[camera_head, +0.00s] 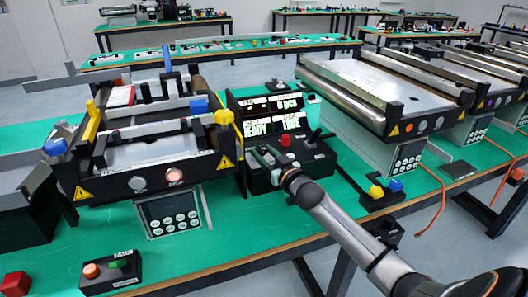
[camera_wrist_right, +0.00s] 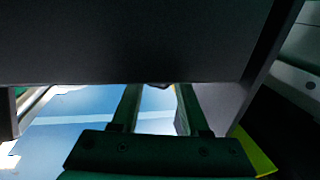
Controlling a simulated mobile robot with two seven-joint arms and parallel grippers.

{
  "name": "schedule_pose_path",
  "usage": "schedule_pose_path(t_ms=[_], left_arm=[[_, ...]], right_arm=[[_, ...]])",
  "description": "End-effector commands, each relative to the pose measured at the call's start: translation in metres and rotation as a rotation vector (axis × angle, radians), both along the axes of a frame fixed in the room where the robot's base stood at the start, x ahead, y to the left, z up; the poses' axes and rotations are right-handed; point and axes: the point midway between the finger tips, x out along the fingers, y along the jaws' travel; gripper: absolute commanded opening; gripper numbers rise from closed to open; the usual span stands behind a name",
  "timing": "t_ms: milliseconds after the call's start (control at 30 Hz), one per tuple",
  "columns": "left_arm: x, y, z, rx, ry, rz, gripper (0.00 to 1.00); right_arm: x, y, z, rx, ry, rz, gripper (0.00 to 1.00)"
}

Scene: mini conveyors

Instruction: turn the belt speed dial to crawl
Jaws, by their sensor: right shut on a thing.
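My right gripper (camera_head: 266,157) comes in from the lower right in the head view. Its fingers are at the left part of a black control box (camera_head: 318,166). They are shut on a small part there, which I take to be the belt speed dial; the gripper hides most of it and its setting cannot be read. In the right wrist view the two fingers (camera_wrist_right: 156,98) stand apart, with a small dark piece (camera_wrist_right: 158,86) between their tips. A dark surface fills the top of that view. My left gripper is not in view.
A lit display (camera_head: 288,124) stands behind the box, which also carries a red button (camera_head: 285,141) and a black lever (camera_head: 315,136). A mini conveyor (camera_head: 105,186) stands to the left and a larger roller conveyor (camera_head: 365,82) to the right.

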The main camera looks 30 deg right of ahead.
Motion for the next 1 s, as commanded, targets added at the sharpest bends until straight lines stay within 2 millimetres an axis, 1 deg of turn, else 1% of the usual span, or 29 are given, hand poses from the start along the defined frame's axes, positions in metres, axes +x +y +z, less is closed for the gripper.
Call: schedule_pose_path(t_ms=[33, 367, 600, 1000], left_arm=[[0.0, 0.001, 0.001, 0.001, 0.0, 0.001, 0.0], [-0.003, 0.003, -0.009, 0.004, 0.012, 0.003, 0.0], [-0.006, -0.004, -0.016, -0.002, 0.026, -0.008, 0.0], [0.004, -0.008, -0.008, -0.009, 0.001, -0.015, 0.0]], right_arm=[[0.0, 0.003, 0.0, 0.013, -0.001, -0.028, 0.0], [0.001, 0.005, -0.002, 0.01, 0.0, -0.209, 0.0], [0.001, 0.006, -0.002, 0.006, 0.001, -0.3, 0.0], [0.001, 0.005, -0.001, -0.001, 0.001, -0.352, 0.0]])
